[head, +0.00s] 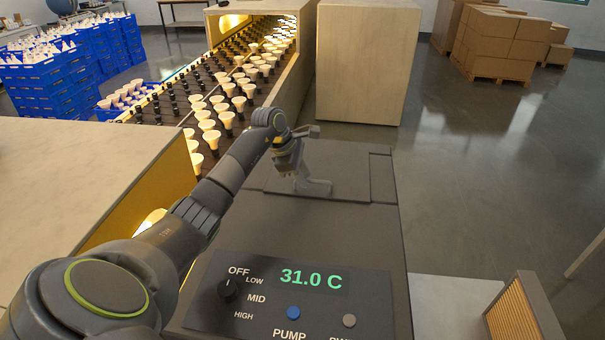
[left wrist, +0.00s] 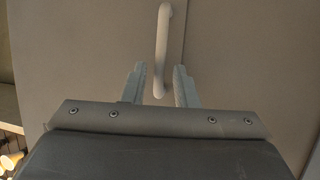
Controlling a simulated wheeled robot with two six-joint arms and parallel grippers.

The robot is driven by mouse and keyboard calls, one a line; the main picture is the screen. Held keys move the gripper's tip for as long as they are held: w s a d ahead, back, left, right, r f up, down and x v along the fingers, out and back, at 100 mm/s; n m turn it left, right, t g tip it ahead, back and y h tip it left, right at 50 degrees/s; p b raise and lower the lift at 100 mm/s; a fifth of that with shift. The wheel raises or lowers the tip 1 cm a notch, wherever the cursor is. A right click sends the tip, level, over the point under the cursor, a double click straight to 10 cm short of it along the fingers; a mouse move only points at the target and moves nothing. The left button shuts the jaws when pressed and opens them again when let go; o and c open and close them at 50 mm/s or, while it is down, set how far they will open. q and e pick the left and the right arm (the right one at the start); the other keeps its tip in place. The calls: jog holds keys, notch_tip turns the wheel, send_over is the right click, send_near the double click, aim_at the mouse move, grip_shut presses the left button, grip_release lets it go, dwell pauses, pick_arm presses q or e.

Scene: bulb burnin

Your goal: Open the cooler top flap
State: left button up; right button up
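The cooler (head: 300,235) is a dark grey-brown box in the middle of the head view, with its top flap (head: 343,160) towards the far end. In the left wrist view, a pale bar handle (left wrist: 162,45) stands out from the flat brown surface of the flap (left wrist: 230,50). My left gripper (head: 298,180) is over the flap. The left wrist view shows its two fingers (left wrist: 158,88) apart, one on each side of the handle's near end. I cannot tell whether either finger touches it. The flap looks flat and closed. My right gripper is not in view.
The control panel (head: 292,300) reads 31.0 C and has a knob (head: 229,290) and a blue button (head: 293,313). A conveyor (head: 175,105) with lit bulbs is at the left, blue crates (head: 50,85) beyond. Floor (head: 470,190) at the right is clear.

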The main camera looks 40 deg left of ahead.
pick_arm(q)
grip_shut()
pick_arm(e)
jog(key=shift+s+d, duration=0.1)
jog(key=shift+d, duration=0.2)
pick_arm(q)
jog(key=shift+r, duration=0.1)
